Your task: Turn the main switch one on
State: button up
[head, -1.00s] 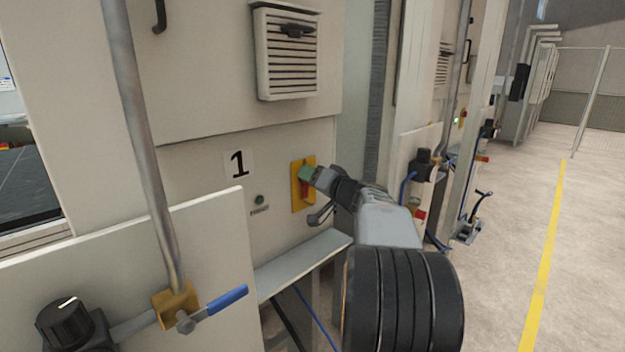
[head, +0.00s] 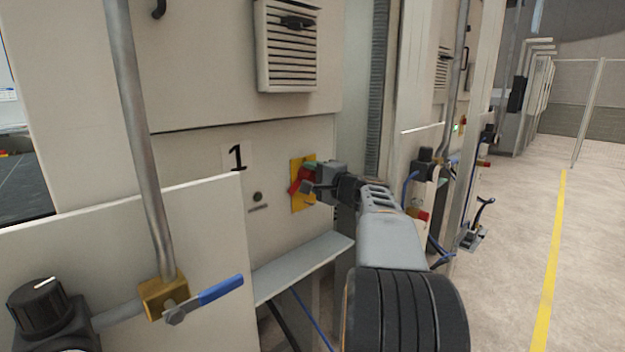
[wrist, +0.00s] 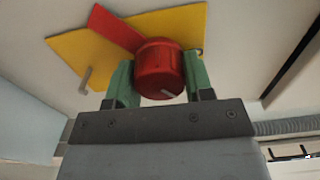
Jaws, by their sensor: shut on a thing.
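The main switch is a red rotary knob (head: 297,184) with a red handle bar on a yellow plate (head: 297,206), on the cream panel beside the number 1. In the wrist view the red knob (wrist: 160,66) sits between the two green fingertips of my gripper (wrist: 158,84), which is shut on it. The red bar (wrist: 115,27) points to the upper left there, at a slant to the yellow plate (wrist: 75,47). In the head view my gripper (head: 312,180) covers part of the switch.
A small dark indicator (head: 257,196) is left of the switch. A grey ledge (head: 300,268) runs below it. A blue-handled valve (head: 220,290) and a black knob (head: 40,308) are in the near left. A vented box (head: 288,45) is above.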

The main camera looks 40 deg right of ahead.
jog(key=m, duration=0.4)
jog(key=shift+m+p, duration=0.65)
jog(key=shift+m, duration=1.35)
jog(key=o, duration=0.9)
jog(key=s, duration=0.4)
jog(key=s+d+b, duration=0.1)
jog(key=s, duration=0.4)
jog(key=s+d, duration=0.1)
jog(key=s, duration=0.3)
jog(key=shift+s, duration=0.35)
